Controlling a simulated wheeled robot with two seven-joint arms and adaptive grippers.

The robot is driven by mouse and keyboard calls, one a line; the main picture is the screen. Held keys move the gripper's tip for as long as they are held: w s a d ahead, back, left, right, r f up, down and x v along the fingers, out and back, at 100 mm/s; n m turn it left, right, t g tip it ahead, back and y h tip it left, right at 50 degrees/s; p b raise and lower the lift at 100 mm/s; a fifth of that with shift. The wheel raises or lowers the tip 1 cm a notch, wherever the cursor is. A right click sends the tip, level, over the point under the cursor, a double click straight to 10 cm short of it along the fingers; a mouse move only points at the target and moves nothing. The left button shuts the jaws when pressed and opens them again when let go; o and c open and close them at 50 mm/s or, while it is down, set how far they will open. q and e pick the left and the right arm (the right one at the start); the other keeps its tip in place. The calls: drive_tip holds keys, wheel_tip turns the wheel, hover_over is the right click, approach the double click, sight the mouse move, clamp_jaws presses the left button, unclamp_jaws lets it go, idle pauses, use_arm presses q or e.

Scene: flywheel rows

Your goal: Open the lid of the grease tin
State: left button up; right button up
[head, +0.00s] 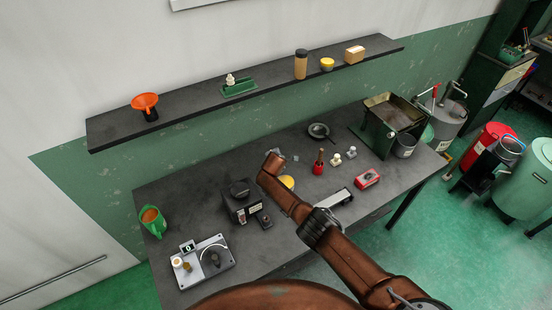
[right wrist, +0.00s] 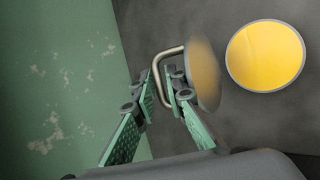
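The grease tin shows in the right wrist view as a round grey rim filled with yellow grease (right wrist: 265,56), uncovered. In the head view the yellow tin (head: 287,182) sits on the dark bench, partly hidden by my right arm. My right gripper (right wrist: 160,88) has its green-padded fingers closed on the metal handle of the lid (right wrist: 203,75). The lid is a disc tilted on edge, slightly blurred, apart from the tin and beside it in the wrist view. The right fingers are mostly hidden in the head view. My left gripper is not in view.
A shelf (head: 200,100) runs along the wall above.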

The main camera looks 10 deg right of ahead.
drive_tip(key=shift+w+a+r, duration=0.1)
drive_tip(key=shift+s+a+r, duration=0.25)
drive_tip(key=shift+s+r, duration=0.1)
drive_tip(key=shift+s, duration=0.1)
drive_tip(key=v, duration=1)
drive_tip(key=shift+s+d+r, duration=0.2)
drive_tip(key=shift+s+r, duration=0.1)
